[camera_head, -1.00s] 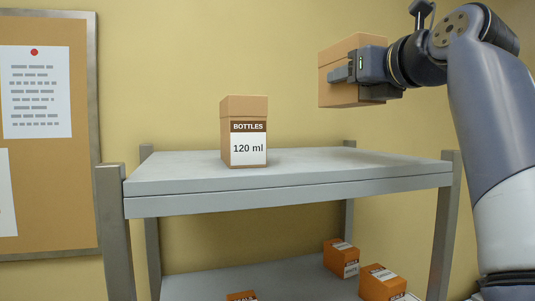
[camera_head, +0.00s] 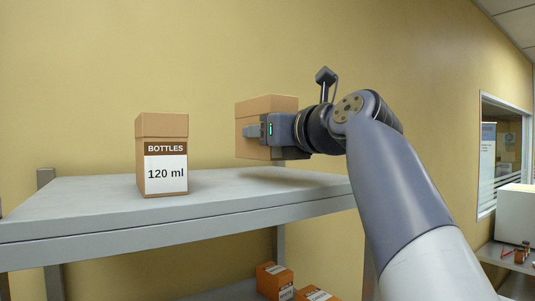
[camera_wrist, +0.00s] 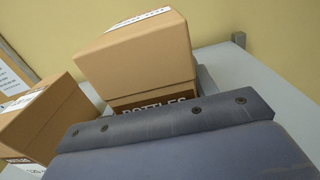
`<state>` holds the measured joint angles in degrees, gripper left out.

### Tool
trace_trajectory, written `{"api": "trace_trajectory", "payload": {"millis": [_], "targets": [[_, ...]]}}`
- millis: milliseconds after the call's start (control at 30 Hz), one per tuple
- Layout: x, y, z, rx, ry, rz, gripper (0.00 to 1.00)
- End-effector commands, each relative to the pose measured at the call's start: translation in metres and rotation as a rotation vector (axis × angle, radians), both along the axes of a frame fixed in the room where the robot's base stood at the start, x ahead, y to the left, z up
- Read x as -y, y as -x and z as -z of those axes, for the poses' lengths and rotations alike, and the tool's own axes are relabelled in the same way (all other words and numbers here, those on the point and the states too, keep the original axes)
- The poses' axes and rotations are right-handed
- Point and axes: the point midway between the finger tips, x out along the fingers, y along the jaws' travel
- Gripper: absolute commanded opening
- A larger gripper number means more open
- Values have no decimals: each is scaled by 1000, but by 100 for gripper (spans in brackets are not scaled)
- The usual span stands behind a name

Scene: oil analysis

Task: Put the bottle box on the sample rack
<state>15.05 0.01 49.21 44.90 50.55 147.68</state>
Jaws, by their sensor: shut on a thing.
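My gripper (camera_head: 256,132) is shut on a plain brown cardboard box (camera_head: 275,106). It holds the box in the air, a little above the right part of the grey rack's top shelf (camera_head: 90,218), with a shadow below. In the wrist view the held box (camera_wrist: 140,58) shows a dark BOTTLES label, partly hidden by my gripper's body. A second brown box (camera_head: 162,126) labelled BOTTLES 120 ml stands upright on the top shelf, left of the held box and apart from it. It also shows at the left of the wrist view (camera_wrist: 45,120).
Orange boxes (camera_head: 272,282) sit on the lower shelf. The top shelf is bare around the standing box. A yellow wall is behind the rack. At the far right are a window (camera_head: 503,145) and a side table (camera_head: 510,258) with a white case and small bottles.

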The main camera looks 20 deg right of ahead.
Motion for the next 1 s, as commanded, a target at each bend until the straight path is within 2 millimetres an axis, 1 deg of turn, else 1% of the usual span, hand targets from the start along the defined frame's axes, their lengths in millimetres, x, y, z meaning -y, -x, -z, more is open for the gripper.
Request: {"api": "trace_trajectory", "payload": {"millis": [367, 800, 833, 1000], "targets": [[0, 1, 34, 0, -1, 1, 27], [0, 0, 41, 0, -1, 1, 27], [0, 0, 41, -1, 0, 1, 56], [0, 0, 40, 0, 0, 1, 70]]}}
